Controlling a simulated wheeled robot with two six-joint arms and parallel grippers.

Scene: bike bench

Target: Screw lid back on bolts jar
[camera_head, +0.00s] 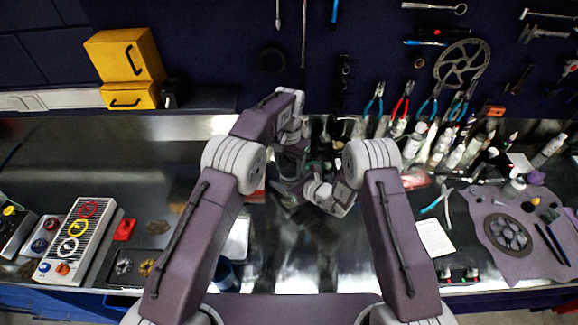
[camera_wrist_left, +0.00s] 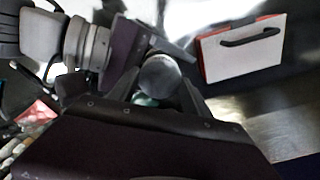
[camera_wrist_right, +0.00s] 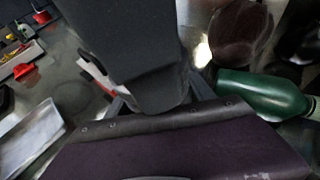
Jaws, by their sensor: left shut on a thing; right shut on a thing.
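A round grey lid (camera_wrist_left: 160,75) shows between the fingertips of my left gripper (camera_wrist_left: 160,92) in the left wrist view. A bit of pale green jar (camera_wrist_left: 147,100) shows just below it. My left gripper reaches over from above and is shut on the lid. My right gripper (camera_head: 318,190) comes in from the right, shut, with its fingers close around the same spot; it appears to hold the jar body. In the right wrist view a dark block, likely my left gripper, hides what the right fingers hold. How far the lid is seated cannot be told.
A white and red case with a black handle (camera_wrist_left: 250,40) lies close by. Several bottles (camera_head: 450,150) line the back right. A long light box with coloured rings (camera_head: 75,240) is at left.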

